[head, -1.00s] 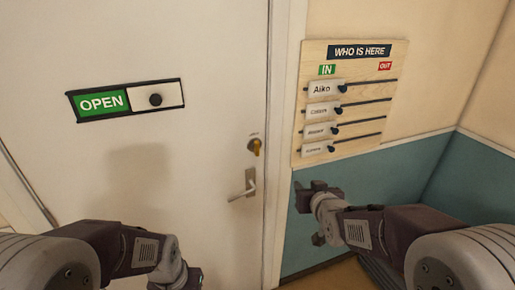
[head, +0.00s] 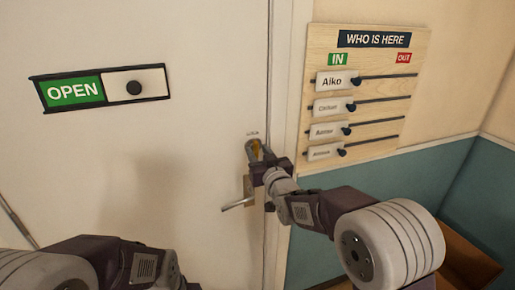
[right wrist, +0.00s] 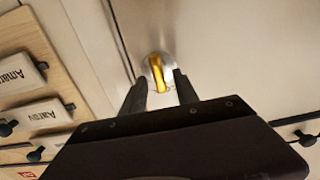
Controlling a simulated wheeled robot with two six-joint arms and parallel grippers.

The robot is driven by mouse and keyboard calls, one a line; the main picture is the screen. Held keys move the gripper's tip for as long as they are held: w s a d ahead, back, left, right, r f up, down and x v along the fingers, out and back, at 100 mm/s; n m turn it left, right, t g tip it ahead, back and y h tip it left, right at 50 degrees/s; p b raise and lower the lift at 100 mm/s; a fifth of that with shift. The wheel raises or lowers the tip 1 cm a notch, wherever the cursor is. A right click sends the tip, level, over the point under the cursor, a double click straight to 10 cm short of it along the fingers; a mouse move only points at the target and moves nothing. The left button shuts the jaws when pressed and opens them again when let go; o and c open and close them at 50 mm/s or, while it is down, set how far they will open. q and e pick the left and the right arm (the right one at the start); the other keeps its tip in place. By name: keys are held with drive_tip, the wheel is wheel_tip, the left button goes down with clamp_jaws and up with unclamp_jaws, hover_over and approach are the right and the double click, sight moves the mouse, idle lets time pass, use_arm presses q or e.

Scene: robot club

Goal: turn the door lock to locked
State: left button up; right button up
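The door lock is a round silver plate with a brass thumb-turn (head: 256,147) on the white door, under a small label and above the lever handle (head: 240,200). In the right wrist view the thumb-turn (right wrist: 157,72) is long and narrow, nearly upright in the picture. My right gripper (head: 259,158) is at the lock. In the right wrist view its two fingers (right wrist: 161,88) stand apart, one on each side of the thumb-turn, with gaps visible. In the head view the gripper partly covers the lock. My left arm is at the bottom left; its fingers are out of frame.
A sliding sign (head: 104,88) reading OPEN is on the door at left. A wooden WHO IS HERE board (head: 392,65) with sliding name tags hangs right of the door frame. A brown box (head: 470,262) stands at lower right.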

drive_tip(key=shift+w+a+r, duration=0.1)
drive_tip(key=shift+w+a, duration=0.05)
drive_tip(key=shift+w, duration=0.1)
drive_tip(key=shift+w+f, duration=0.25)
drive_tip(key=shift+w, duration=0.15)
drive_tip(key=shift+s+r, duration=0.1)
clamp_jaws()
